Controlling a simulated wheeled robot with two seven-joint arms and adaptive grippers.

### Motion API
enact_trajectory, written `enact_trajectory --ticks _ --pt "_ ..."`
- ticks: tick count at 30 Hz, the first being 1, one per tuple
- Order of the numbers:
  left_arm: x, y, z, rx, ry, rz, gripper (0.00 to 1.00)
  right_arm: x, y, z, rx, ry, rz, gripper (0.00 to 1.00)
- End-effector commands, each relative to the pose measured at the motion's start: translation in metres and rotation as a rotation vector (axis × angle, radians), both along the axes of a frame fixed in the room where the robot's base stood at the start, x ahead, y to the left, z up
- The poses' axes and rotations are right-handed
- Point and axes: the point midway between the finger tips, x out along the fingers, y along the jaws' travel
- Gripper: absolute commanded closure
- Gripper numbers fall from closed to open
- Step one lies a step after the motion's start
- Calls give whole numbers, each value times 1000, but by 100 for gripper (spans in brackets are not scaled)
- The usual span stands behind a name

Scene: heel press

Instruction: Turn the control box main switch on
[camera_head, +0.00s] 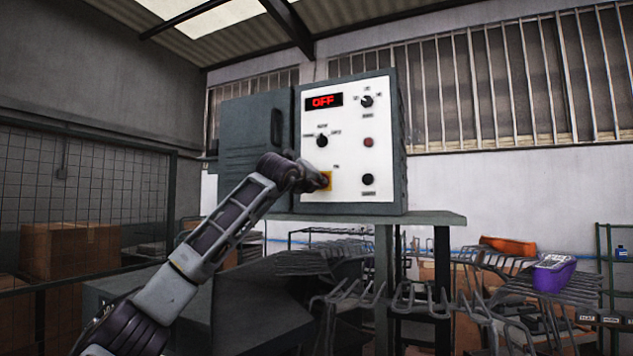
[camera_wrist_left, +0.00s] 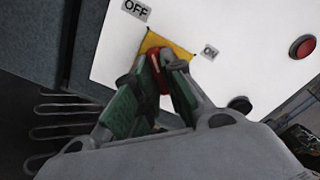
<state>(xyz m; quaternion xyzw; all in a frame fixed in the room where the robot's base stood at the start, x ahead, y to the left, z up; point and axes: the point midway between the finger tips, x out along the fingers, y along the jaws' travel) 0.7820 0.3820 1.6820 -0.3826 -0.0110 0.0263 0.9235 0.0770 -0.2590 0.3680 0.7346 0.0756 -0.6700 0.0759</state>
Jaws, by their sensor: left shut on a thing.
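The main switch (camera_head: 326,181) has a yellow plate at the panel's lower left. My left gripper (camera_head: 314,181) reaches it from the left and covers part of it. In the left wrist view, the left gripper (camera_wrist_left: 160,75) is shut on the red handle of the main switch (camera_wrist_left: 154,72), in front of the yellow plate. My right gripper is not in view.
The panel also has black knobs (camera_head: 367,101) and a red button (camera_head: 368,142). The box rests on a grey shelf (camera_head: 435,217).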

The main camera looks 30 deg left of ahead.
Motion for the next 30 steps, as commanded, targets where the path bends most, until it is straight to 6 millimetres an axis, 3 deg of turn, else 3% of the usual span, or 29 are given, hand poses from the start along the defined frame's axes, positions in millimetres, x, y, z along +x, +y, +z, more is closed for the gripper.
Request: enact_trajectory --ticks 14,30 --pt "1 0 -1 77 7 0 100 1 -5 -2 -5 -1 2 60" --pt "1 0 -1 417 27 0 100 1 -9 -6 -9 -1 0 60"
